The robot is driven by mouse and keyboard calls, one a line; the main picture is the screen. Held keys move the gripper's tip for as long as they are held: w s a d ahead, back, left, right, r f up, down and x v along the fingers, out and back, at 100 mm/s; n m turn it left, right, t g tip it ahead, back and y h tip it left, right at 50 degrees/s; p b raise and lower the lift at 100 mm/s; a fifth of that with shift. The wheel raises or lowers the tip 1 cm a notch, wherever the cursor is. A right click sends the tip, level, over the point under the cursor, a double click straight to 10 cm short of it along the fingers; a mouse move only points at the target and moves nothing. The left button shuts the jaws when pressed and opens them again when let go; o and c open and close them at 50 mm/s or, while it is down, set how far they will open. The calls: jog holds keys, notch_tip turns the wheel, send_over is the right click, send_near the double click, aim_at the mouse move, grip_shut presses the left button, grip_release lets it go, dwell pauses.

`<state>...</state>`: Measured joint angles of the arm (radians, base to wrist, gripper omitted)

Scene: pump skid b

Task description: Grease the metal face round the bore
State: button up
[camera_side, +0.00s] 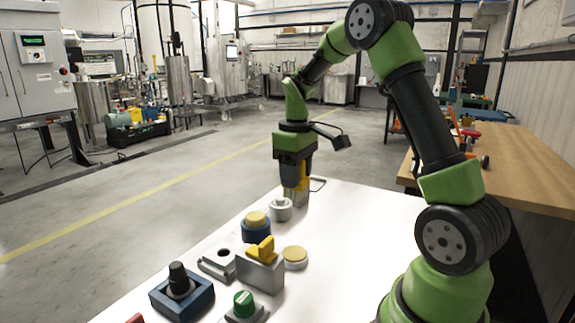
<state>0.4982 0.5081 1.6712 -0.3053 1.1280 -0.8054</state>
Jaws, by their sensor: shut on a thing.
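My gripper (294,178) points down over the far end of the white table. It is shut on a yellow and grey thing (303,184), largely hidden by the fingers; I cannot tell what it is. The held thing is close to the table top; I cannot tell whether it touches. A grey metal part (212,268) with a dark round bore lies flat nearer the camera, left of a metal block. Its face round the bore is too small to show whether grease is on it. My gripper is well away from it, farther back and to the right.
On the white table (345,235) stand a silver cylinder (281,211), a blue pot with tan top (256,231), a metal block (262,274) with a yellow piece, a tan-topped disc (294,258), a blue block (184,303) with black knob and a green knob (244,303). The table's right is clear.

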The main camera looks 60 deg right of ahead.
notch_tip(320, 180, down, 14)
jog(key=shift+r, duration=0.1)
dwell(0.5)
jog(key=shift+f, duration=0.6)
dwell(1.9)
notch_tip(320, 180, up, 7)
dwell(0.8)
dwell(0.3)
